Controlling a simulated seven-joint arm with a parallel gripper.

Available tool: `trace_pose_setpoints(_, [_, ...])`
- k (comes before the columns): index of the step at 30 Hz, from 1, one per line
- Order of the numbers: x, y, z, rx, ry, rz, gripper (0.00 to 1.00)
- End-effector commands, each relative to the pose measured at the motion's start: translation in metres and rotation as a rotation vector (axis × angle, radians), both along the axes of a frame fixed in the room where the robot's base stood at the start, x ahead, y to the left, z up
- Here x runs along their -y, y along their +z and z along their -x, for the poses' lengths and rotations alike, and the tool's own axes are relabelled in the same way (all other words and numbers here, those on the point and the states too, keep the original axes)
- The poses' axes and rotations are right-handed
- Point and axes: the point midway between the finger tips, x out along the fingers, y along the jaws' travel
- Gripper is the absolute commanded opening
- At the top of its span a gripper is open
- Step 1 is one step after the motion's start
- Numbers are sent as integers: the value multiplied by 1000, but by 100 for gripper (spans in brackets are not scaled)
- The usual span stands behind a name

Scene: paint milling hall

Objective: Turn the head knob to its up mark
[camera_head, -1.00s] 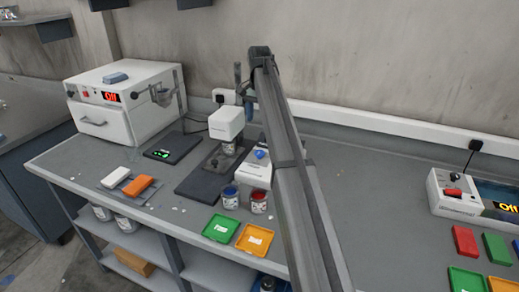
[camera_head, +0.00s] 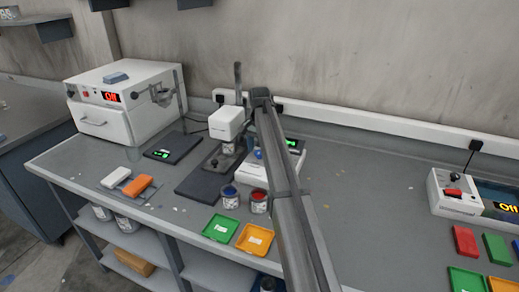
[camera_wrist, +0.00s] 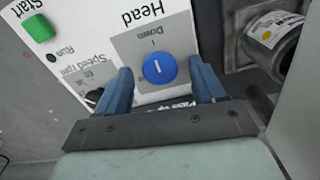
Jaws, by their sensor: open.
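The head knob (camera_wrist: 159,68) is a round blue knob on a grey panel marked Head, on a white control box (camera_wrist: 105,48). The Down mark lies just beyond the knob in the wrist view, and a short pale line on the knob runs roughly toward it. The Up lettering is mostly hidden near my gripper. My gripper (camera_wrist: 161,75) is open, with one blue finger on each side of the knob. I cannot tell whether the fingers touch it. In the head view the control box (camera_head: 287,170) is partly behind my arm, and the gripper is hidden there.
A green Start button (camera_wrist: 38,28) and a dark speed knob (camera_wrist: 94,97) sit on the same box. The mixer's white head (camera_head: 226,123) stands left of it. Paint tins (camera_head: 231,197) and a green tray (camera_head: 221,228) are in front.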

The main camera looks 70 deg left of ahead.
Motion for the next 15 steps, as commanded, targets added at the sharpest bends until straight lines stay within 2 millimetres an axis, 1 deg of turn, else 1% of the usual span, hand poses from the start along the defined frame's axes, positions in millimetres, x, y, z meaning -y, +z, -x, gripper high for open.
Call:
trace_pose_setpoints(4, [0,-4,0,0,0,0,69])
trace_pose_setpoints(11, [0,-4,0,1,0,-1,69])
trace_pose_setpoints(15, [0,-4,0,1,0,-1,57])
